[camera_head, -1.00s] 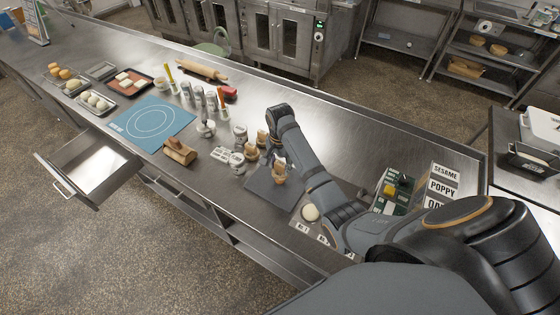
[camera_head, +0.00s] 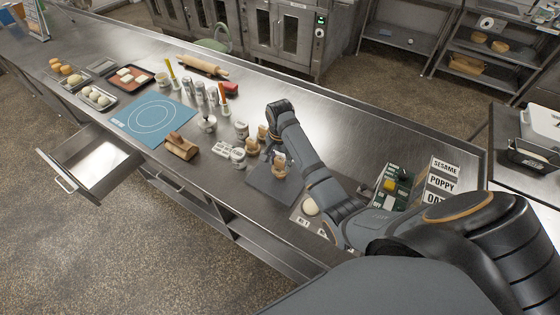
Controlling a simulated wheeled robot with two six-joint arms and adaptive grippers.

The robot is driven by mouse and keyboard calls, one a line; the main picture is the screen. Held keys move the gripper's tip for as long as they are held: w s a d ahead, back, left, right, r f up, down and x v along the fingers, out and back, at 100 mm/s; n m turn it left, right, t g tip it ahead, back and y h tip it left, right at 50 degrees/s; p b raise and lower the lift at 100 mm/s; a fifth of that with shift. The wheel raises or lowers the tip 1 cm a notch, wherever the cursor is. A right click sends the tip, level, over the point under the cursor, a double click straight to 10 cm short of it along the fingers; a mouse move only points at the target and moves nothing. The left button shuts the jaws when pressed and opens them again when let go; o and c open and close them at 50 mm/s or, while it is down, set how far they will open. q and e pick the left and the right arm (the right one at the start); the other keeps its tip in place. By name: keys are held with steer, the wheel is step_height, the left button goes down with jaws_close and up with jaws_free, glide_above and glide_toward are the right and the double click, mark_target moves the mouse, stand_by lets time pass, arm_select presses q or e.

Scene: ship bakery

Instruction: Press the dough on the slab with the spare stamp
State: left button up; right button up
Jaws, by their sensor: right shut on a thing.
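My right gripper (camera_head: 272,153) is shut on a wooden stamp (camera_head: 279,168). It holds the stamp upright over the dark grey slab (camera_head: 262,188); I cannot tell whether the stamp touches it. A round pale dough piece (camera_head: 311,207) lies to the right of the dark slab on a lighter, labelled board (camera_head: 298,214), partly hidden by my right forearm. Two similar wooden stamps stand just left of the gripper, one farther back (camera_head: 262,132) and one nearer (camera_head: 252,147). My left gripper is not in view.
White number tags (camera_head: 222,148), a wooden block (camera_head: 181,147) and a blue mat (camera_head: 152,116) lie to the left. A control box (camera_head: 394,188) and topping signs (camera_head: 441,184) stand right of my arm. A drawer (camera_head: 92,163) hangs open at the front. The counter behind the arm is clear.

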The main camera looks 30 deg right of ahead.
steer(key=shift+f, duration=0.45)
stand_by(0.5)
steer(key=shift+f, duration=0.1)
steer(key=shift+f, duration=0.15)
stand_by(0.4)
steer(key=shift+f, duration=0.4)
stand_by(1.2)
steer(key=shift+s+f, duration=0.1)
steer(key=shift+f, duration=0.25)
stand_by(1.7)
steer(key=shift+w+r, duration=0.2)
steer(key=shift+r, duration=3.35)
steer(key=shift+s, duration=0.1)
